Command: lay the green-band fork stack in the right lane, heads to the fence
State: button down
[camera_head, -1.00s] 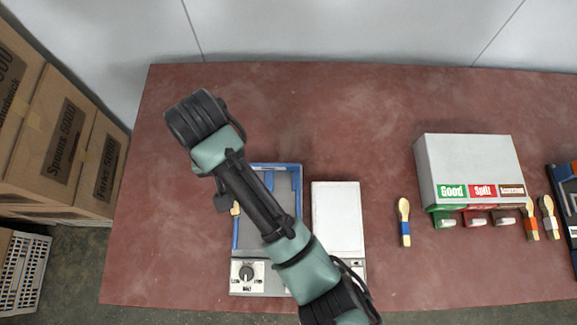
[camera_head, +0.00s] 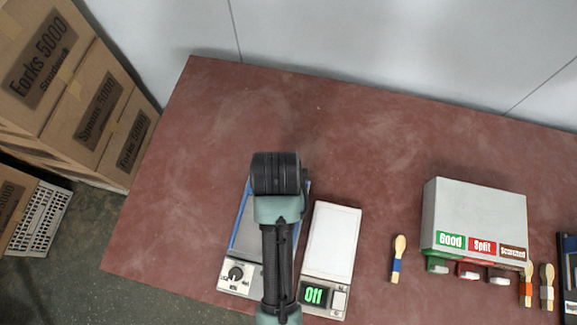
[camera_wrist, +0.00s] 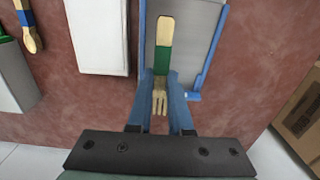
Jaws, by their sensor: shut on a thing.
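The green-band fork stack (camera_wrist: 162,58) shows in the wrist view, pale wood with a green band around its handle. Its handle points up in that view and its tines point down towards my gripper's body. My gripper (camera_wrist: 160,76) is shut on it near the band, with a blue finger on each side. The stack is over the blue-framed tray with a grey bed (camera_wrist: 190,40); I cannot tell whether it touches the bed. In the head view my arm covers the gripper, the stack and much of the tray (camera_head: 238,225). The lanes and the fence are not clearly visible.
A white scale (camera_head: 331,240) with a green "Off" display stands right of the tray. A blue-band spoon (camera_head: 398,258) lies farther right, beside a grey sorting box (camera_head: 474,215). Cartons (camera_head: 70,90) stand at the left. The table behind the tray is clear.

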jog(key=f, duration=0.5)
jog(key=shift+s+a+f, duration=0.15)
jog(key=shift+s+a, duration=0.05)
jog(key=shift+f, duration=2.3)
jog(key=shift+f, duration=0.25)
jog(key=c, duration=0.8)
grip_release()
jog(key=shift+c, duration=0.2)
